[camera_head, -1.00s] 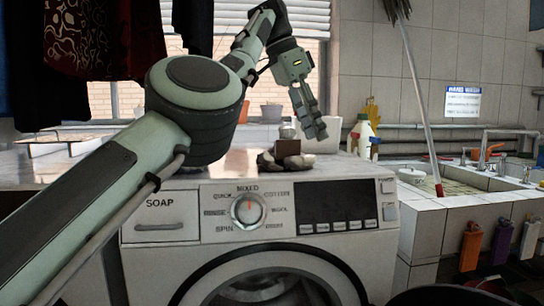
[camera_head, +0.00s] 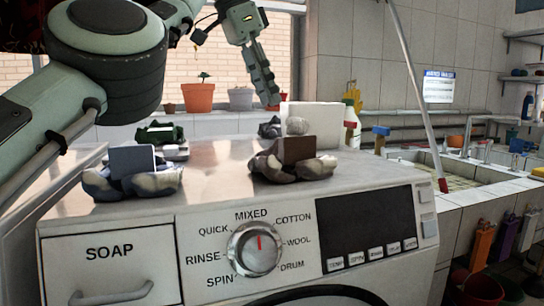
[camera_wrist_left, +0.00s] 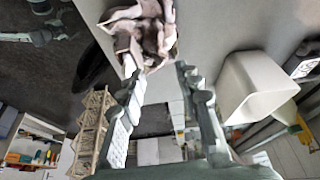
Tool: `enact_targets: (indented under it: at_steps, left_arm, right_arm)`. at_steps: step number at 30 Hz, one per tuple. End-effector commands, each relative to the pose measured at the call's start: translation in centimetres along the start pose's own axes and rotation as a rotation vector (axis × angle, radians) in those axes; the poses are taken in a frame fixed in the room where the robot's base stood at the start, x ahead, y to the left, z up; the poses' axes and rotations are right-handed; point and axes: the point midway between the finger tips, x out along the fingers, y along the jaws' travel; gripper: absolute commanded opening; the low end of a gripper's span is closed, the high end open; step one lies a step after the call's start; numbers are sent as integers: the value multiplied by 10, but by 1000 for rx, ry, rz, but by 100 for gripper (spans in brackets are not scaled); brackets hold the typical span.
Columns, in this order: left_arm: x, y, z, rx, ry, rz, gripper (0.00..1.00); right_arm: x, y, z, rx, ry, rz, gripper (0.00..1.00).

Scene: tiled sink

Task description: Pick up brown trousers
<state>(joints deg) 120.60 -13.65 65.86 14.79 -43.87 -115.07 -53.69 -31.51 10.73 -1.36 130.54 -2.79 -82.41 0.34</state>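The brown trousers (camera_head: 300,170) appear to be the dark brown folded bundle on the washing machine top, with a brown card standing in it and a pale lump behind. In the left wrist view, a brownish-pink crumpled cloth (camera_wrist_left: 140,35) lies just beyond the fingertips; it looks like the same bundle. My left gripper (camera_head: 272,98) hangs in the air above and behind the bundle in the head view, pointing down. In the wrist view my left gripper (camera_wrist_left: 160,74) has its fingers apart with nothing between them. My right gripper is not in view.
A blue-grey folded bundle (camera_head: 130,180) lies to the left on the washing machine (camera_head: 215,150), with a green one (camera_head: 158,134) behind. A white container (camera_head: 318,115) stands behind the brown bundle and shows in the wrist view (camera_wrist_left: 258,85). Flowerpots (camera_head: 198,98) line the window sill.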

Motion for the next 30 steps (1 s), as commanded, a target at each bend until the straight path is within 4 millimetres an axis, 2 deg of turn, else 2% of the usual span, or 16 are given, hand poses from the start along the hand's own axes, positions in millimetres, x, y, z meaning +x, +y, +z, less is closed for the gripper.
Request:
enact_targets:
  at_steps: [4, 11, 21, 30]
  left_arm:
    - [7, 1, 0, 3, -1, 1, 34]
    - [28, 1, -1, 2, 0, 0, 34]
    - [73, 1, -2, 0, -2, 0, 34]
    - [78, 1, -2, 2, 0, -1, 34]
  right_arm:
    - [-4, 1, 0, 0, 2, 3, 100]
    - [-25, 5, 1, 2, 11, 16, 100]
    - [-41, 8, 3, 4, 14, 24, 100]
    - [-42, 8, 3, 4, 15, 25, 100]
